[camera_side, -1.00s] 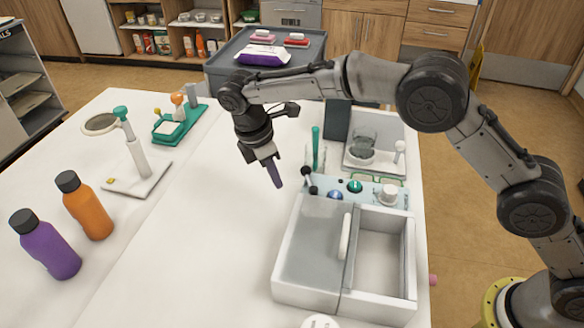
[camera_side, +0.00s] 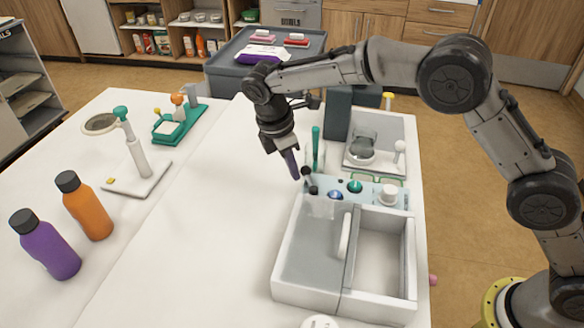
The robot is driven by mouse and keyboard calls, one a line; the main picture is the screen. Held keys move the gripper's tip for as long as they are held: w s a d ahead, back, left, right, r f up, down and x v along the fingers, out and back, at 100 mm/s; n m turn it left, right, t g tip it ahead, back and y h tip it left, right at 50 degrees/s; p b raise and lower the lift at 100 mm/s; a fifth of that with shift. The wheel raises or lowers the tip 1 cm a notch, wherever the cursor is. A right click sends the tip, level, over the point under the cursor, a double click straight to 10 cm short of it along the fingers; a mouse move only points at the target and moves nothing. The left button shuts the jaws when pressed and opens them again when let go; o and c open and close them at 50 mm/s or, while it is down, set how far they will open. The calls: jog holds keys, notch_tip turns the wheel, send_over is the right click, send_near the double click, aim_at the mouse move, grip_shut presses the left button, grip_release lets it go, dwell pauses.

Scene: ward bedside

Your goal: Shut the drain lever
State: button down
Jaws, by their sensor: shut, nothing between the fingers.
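A small black lever with a round knob (camera_side: 307,172) stands tilted at the left end of the pale blue control panel (camera_side: 373,199), its knob leaning up and left from a dark base. It looks like the drain lever, though no label is readable. A tall teal handle (camera_side: 315,145) stands upright just behind it. My gripper (camera_side: 293,165) points down, shut and empty, its dark fingertips just left of the black knob. I cannot tell from this view whether they touch it.
The panel also carries a green knob (camera_side: 354,186), a blue knob (camera_side: 335,195) and a white knob (camera_side: 388,195). A sliding-lid box (camera_side: 310,255) stands in front. A glass jar (camera_side: 361,145) stands behind.

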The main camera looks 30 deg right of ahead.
jog(key=shift+w+d+m, duration=0.1)
jog(key=shift+d+m, duration=0.25)
jog(key=shift+m, duration=0.35)
jog(key=shift+d+m+g, duration=0.4)
jog(key=shift+d+m, duration=0.3)
jog(key=shift+m, duration=0.5)
jog(key=shift+d, duration=0.4)
